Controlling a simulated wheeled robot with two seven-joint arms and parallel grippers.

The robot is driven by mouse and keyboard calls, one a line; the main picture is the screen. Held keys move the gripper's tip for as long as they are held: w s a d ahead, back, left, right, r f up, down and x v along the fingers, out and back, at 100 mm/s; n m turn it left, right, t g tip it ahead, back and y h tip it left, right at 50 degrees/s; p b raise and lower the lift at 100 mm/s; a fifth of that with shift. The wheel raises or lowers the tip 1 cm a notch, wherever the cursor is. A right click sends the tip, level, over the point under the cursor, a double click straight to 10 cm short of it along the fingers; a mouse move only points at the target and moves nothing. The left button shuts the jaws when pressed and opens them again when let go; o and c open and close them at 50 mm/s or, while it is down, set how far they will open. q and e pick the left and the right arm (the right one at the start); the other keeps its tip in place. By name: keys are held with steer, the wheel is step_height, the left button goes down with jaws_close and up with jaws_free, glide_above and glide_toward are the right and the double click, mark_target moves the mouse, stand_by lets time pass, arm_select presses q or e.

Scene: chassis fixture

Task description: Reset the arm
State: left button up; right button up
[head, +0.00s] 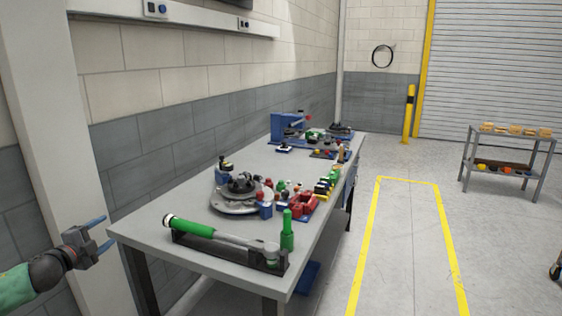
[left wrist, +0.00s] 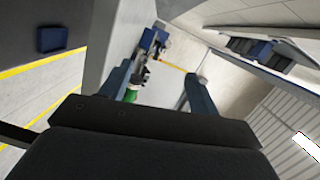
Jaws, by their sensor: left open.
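My left gripper (head: 95,241) is at the lower left of the head view, beside the near left corner of the workbench (head: 150,237). Its blue fingers are apart with nothing between them, and it touches nothing that I can see. In the left wrist view the open fingers (left wrist: 158,88) frame a tilted view of the room, with a green item (left wrist: 132,94) showing beside the left finger. My right arm and gripper are in neither view.
A metal cart (head: 508,146) stands at the right. The floor inside the yellow lines (head: 408,230) is clear.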

arm_select(q)
steer(key=s+d+f+n+g+y+p, duration=0.1)
steer(key=s+d+f+n+g+y, duration=0.3)
steer(key=s+d+f+n, duration=0.35)
steer(key=s+d+f+n+g+y+p, duration=0.1)
steer(key=s+d+f+n+g+y, duration=0.35)
steer(key=s+f, duration=0.55)
steer(key=s+d+f+n+g+h+p, duration=0.1)
steer(key=s+d+f, duration=0.5)
steer(key=s+d, duration=0.7)
steer(key=s+d+f+n+g+h+p, duration=0.1)
steer(key=s+d+f+n+g+h, duration=0.2)
steer(key=s+d, duration=1)
steer(key=s+f+g+h, duration=0.2)
steer(key=s+f, duration=0.1)
steer(key=shift+s+p, duration=0.25)
steer(key=shift+p, duration=0.05)
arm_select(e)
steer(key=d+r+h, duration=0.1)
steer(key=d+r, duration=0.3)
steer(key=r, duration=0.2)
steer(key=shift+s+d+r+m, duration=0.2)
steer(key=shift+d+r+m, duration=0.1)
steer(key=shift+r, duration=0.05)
arm_select(q)
steer(key=shift+d+f+h, duration=0.15)
steer(key=shift+h, duration=0.1)
